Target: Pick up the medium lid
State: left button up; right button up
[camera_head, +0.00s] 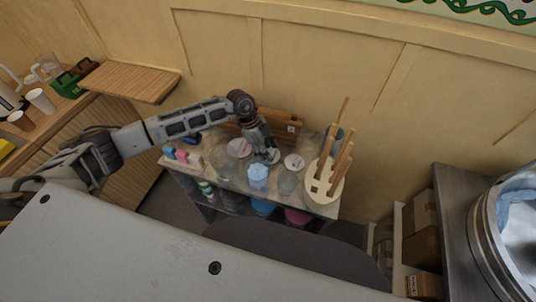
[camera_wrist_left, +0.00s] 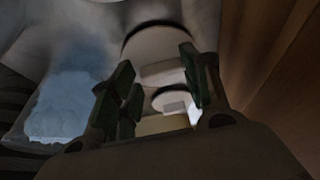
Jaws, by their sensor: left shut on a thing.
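My left gripper (camera_head: 267,154) is low over the back of the sweets table, between a pale round lid (camera_head: 239,148) on its left and another pale round lid (camera_head: 294,162) on its right. Its fingers (camera_wrist_left: 160,95) are closed on a pale lid, which I take to be the medium lid (camera_wrist_left: 155,45); it is a round, dark-edged shape in the left wrist view. The fingers hide much of it in the head view, and I cannot tell whether it is clear of the surface. My right gripper is not in view.
A blue fluffy sweet (camera_head: 258,173) stands in front of the gripper, with a clear jar (camera_head: 287,184) beside it. A cream holder (camera_head: 323,187) with upright wooden sticks stands at the right. Small coloured items (camera_head: 182,156) are at the left. A wooden box (camera_head: 286,124) stands behind.

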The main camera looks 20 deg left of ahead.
pick_arm(q)
jog(key=shift+s+a+f, duration=0.1)
jog(key=shift+s+f, duration=0.2)
jog(key=shift+w+r, duration=0.1)
jog(key=shift+r, duration=0.45)
jog(key=shift+c, duration=1.2)
notch_tip(320, 180, up, 17)
jog(key=b, duration=0.2)
jog(key=shift+w, duration=0.15)
jog(key=shift+r, duration=0.1)
